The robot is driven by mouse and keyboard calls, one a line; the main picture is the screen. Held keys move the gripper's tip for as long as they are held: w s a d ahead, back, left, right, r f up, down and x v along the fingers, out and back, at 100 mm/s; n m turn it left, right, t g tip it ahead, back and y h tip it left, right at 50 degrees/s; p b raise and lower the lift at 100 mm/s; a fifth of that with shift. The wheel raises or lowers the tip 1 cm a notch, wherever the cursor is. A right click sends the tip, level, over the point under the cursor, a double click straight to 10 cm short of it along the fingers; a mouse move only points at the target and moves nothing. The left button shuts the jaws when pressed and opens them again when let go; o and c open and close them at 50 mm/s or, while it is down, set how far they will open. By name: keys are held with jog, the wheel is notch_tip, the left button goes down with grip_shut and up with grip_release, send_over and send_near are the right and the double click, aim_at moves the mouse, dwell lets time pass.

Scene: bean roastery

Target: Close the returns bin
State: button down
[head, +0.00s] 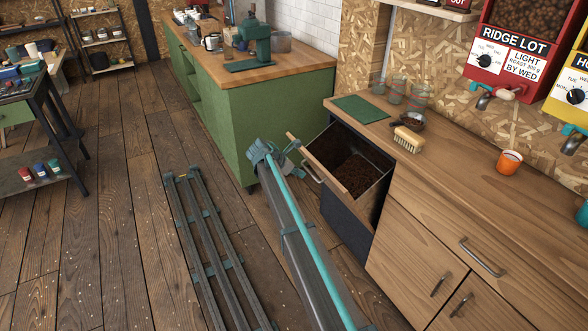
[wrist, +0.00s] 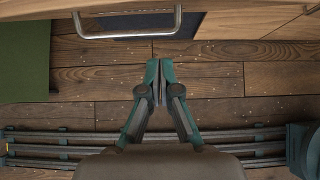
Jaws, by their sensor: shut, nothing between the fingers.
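The returns bin is a tilt-out bin in the wooden counter. Its wooden front (head: 328,168) leans outward, so it stands open, with dark brown grounds or beans showing inside. A metal bar handle (head: 311,173) is on the outer face of the front; it also shows at the top of the wrist view (wrist: 128,35). My gripper (wrist: 153,64) is shut and empty, its fingertips together a little short of the handle, with a gap in the picture. In the head view my gripper (head: 292,156) is beside the bin's front, partly hidden by my arm.
A green cabinet (head: 270,115) stands just left of the bin. Wooden floor (head: 120,190) is clear left of my rail.

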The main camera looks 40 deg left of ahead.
jog(key=w+d+f+p, duration=0.1)
jog(key=w+d, duration=0.1)
jog(key=w, duration=0.4)
jog(key=shift+w+d, duration=0.1)
